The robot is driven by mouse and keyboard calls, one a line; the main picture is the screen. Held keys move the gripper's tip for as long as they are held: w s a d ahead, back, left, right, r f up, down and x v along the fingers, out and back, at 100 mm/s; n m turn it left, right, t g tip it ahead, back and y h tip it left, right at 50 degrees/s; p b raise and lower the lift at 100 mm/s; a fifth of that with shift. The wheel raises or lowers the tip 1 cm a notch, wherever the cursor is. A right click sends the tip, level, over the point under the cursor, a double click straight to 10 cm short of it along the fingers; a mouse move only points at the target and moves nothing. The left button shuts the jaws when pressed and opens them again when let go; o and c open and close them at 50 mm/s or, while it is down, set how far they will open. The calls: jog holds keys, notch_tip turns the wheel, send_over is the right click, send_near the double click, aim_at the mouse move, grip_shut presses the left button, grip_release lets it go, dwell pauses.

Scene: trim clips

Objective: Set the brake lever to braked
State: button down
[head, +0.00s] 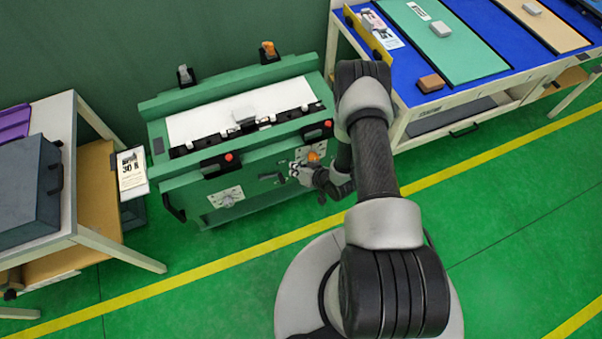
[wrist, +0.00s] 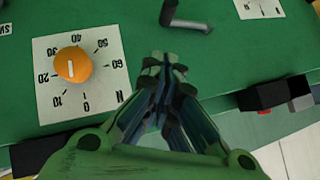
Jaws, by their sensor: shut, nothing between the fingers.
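The likely brake lever (wrist: 185,18) is a short grey handle on a dark pivot, at the top of the wrist view, on the station's green front. Its handle points right in that view. I cannot read a braked mark beside it. My gripper (wrist: 165,68) is shut and empty, with its fingertips below the lever in the picture and apart from it. In the head view my gripper reaches the front of the green station (head: 180,205), where the lever is too small to make out clearly.
An orange knob (wrist: 72,65) on a white numbered dial sits left of my gripper in the wrist view. Another white plate (wrist: 258,8) is at the top right. A grey table (head: 60,240) stands left of the station and a blue bench (head: 400,80) right.

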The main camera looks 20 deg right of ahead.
aim_at(280, 172)
jog(key=shift+w+a+f+b, duration=0.4)
jog(key=shift+w+a+f, duration=0.05)
jog(key=shift+f, duration=0.6)
jog(key=shift+w+a+f+b, duration=0.35)
jog(key=shift+w+a+f, duration=0.1)
jog(key=shift+f, duration=0.55)
jog(key=shift+w+a+f+b, duration=0.4)
jog(key=shift+w+f, duration=0.05)
jog(key=shift+f, duration=0.6)
jog(key=shift+s+f, duration=0.1)
jog(key=shift+s, duration=0.05)
